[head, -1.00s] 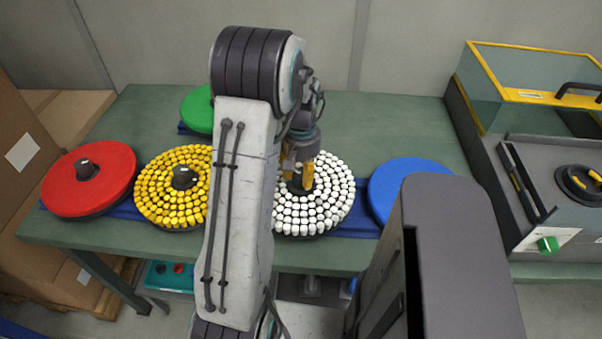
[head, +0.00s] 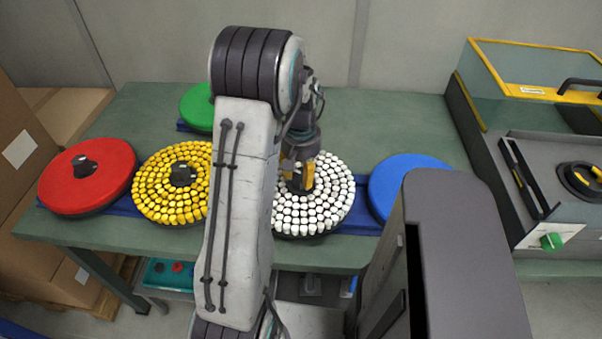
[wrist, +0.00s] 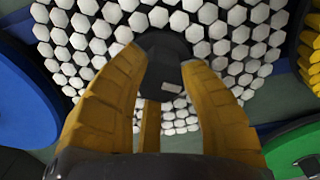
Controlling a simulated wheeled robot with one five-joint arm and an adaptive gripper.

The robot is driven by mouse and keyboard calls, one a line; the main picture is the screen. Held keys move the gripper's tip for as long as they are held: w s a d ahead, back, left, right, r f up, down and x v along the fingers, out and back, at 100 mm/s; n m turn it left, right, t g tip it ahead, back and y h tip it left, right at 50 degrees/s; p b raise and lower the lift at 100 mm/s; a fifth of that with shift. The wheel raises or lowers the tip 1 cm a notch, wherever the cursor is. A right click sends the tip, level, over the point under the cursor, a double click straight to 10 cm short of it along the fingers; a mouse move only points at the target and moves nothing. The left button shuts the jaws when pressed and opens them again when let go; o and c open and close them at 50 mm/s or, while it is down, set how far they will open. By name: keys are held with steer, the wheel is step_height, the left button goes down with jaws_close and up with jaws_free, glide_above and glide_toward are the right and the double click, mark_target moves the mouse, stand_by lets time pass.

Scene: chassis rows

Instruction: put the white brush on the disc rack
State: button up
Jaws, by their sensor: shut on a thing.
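The white brush (head: 330,212) is a round disc covered in white blocks with a dark centre knob. It lies on the table just right of my arm in the head view. In the wrist view its white blocks (wrist: 208,50) fill the upper middle. My gripper (head: 300,178) is over its centre, and its yellow fingers (wrist: 160,60) are shut on the dark knob (wrist: 165,62). The disc rack shows as a blue strip (head: 352,226) between the white brush and the blue disc. My arm hides the left part of the white brush.
A red disc (head: 88,180), a yellow brush (head: 160,200), a green disc (head: 197,108) and a blue disc (head: 400,178) are around it on the green table (head: 390,115). A machine with a yellow-edged cover (head: 530,92) stands at the right. Cardboard boxes (head: 30,190) stand at the left.

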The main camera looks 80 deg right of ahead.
steer(key=o, duration=1.2)
steer(key=shift+o, duration=0.2)
steer(key=shift+f, duration=0.15)
step_height(320, 180, up, 12)
stand_by(0.4)
